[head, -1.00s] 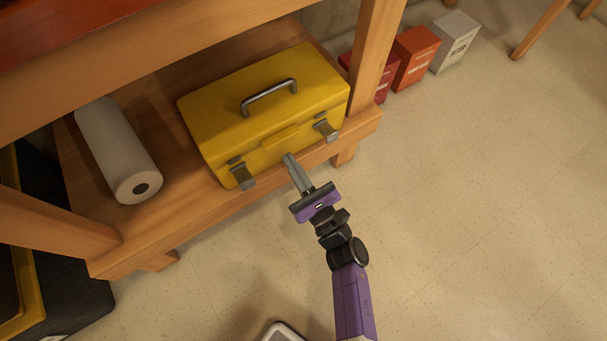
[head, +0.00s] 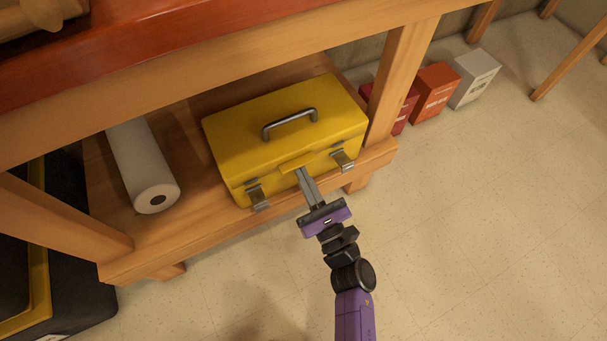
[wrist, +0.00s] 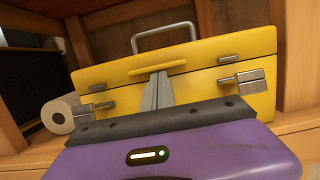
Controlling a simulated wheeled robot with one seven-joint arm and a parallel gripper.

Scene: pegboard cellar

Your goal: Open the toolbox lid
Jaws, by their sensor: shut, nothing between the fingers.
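A yellow toolbox (head: 270,135) with a grey handle (head: 289,123) sits on the lower wooden shelf, its lid down. Two metal latches hang on its front, the left latch (head: 257,194) and the right latch (head: 342,160); both appear flipped outward in the wrist view. A yellow lip (wrist: 157,68) juts from the lid's front between them. My gripper (head: 300,172) is shut and empty, its fingertips at the front of the toolbox, just under the lip. In the wrist view my gripper's fingers (wrist: 158,90) end right below the lip; I cannot tell whether they touch it.
A white paper roll (head: 142,165) lies left of the toolbox on the shelf (head: 205,230). A wooden leg (head: 397,80) stands right of it, and the bench top (head: 220,45) overhangs it. Red, orange and white boxes (head: 436,92) stand on the floor at right. Open floor lies in front.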

